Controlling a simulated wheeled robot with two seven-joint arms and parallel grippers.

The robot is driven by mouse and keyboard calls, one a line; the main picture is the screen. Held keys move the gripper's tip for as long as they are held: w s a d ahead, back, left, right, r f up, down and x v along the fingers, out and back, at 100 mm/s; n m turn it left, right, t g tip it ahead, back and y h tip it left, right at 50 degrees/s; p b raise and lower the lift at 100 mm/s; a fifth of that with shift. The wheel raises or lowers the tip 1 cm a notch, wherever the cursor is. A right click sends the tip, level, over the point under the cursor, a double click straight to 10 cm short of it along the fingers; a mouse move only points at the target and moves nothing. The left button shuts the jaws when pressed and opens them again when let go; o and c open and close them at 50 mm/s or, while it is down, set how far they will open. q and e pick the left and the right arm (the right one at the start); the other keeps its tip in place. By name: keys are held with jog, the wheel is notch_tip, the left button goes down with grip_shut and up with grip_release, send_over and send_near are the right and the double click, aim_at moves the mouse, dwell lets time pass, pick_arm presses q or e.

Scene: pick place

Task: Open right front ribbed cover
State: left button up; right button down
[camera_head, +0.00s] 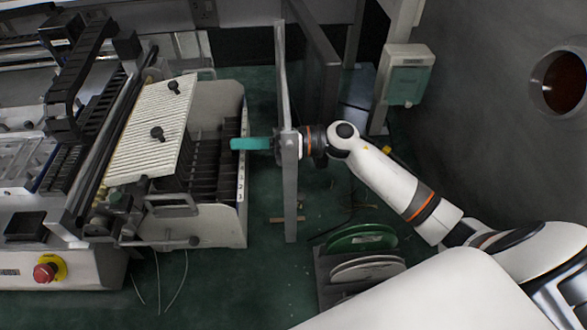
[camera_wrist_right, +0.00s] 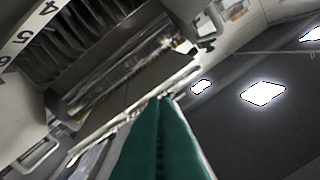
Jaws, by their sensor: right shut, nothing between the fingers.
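The white ribbed cover (camera_head: 152,135) is a slanted panel with two black knobs on the machine, at the left in the head view. My right gripper (camera_head: 236,143) has green fingers. It is shut and empty, and in the head view it shows over the dark slotted rack, to the right of the ribbed cover and apart from it in the picture. In the right wrist view the green fingers (camera_wrist_right: 160,105) lie together with nothing between them. The ribbed cover cannot be made out for certain there. My left gripper is not in view.
The slotted rack (camera_head: 206,165) has a numbered white edge. Round plates (camera_head: 362,240) sit in a holder on the green floor. A red button (camera_head: 45,270) is at lower left.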

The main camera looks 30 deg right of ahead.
jog(key=s+d+f+m+t+h, duration=0.1)
jog(key=s+d+f+m, duration=0.2)
jog(key=d+f+m, duration=0.5)
jog(key=shift+s+d+f+m+t, duration=0.25)
jog(key=shift+d+f+m+t, duration=0.15)
jog(key=shift+f, duration=0.35)
